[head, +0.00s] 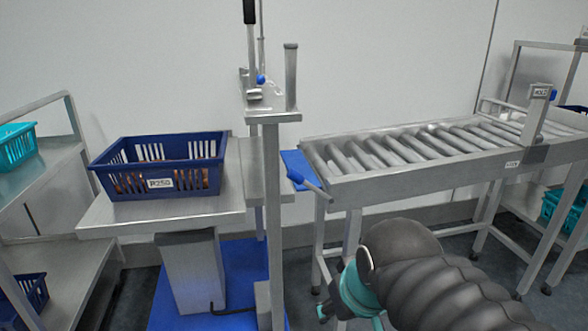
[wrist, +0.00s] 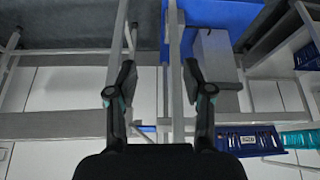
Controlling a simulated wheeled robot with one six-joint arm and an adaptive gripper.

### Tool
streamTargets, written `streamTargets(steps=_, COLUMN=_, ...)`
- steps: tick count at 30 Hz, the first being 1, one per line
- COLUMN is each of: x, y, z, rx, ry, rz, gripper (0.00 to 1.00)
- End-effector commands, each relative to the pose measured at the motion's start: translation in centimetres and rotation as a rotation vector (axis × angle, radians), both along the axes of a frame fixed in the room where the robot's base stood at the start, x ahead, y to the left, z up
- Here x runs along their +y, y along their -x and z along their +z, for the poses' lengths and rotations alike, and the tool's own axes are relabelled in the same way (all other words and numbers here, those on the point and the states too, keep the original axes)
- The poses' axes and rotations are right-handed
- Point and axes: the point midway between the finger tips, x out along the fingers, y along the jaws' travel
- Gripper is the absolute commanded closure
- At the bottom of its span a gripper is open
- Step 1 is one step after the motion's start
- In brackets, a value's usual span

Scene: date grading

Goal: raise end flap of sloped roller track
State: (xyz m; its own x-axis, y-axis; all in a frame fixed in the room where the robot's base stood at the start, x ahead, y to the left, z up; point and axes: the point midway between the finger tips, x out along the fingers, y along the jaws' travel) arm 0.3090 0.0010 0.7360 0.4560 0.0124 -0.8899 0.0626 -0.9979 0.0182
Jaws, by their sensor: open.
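The sloped roller track (head: 425,176) stands at the right in the head view, its grey rollers running up toward the far right. At its lower left end is a blue end flap (head: 297,160), beside a grey post. A short rod with a blue end (head: 314,187) juts out at the flap. My gripper (head: 345,308) is low in the head view, below and in front of the track end, its fingers mostly hidden by my arm. In the wrist view my gripper (wrist: 158,70) is open, with nothing between its two fingers. It is apart from the flap.
A blue crate marked P250 (head: 190,190) sits on a steel table (head: 105,218) left of the post (head: 272,215). An upright black-handled lever (head: 250,12) stands above. Shelves with crates flank both sides. Track legs stand close behind my gripper.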

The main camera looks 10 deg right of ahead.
Motion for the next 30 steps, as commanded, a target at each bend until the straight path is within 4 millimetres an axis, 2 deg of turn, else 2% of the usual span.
streamTargets(steps=9, x=-0.3, y=-9.3, z=9.9, rx=0.066, ry=0.081, rz=0.4, gripper=0.49)
streamTargets(steps=15, x=-1.2, y=-15.8, z=15.0, rx=0.063, ry=0.119, rz=0.722, gripper=0.49)
streamTargets(steps=21, x=-2.6, y=-21.5, z=18.5, rx=0.013, ry=0.156, rz=1.039, gripper=0.49)
streamTargets(steps=24, x=-3.3, y=-23.5, z=19.6, rx=-0.018, ry=0.175, rz=1.164, gripper=0.49)
streamTargets(steps=30, x=-4.0, y=-25.4, z=20.5, rx=-0.059, ry=0.199, rz=1.305, gripper=0.49)
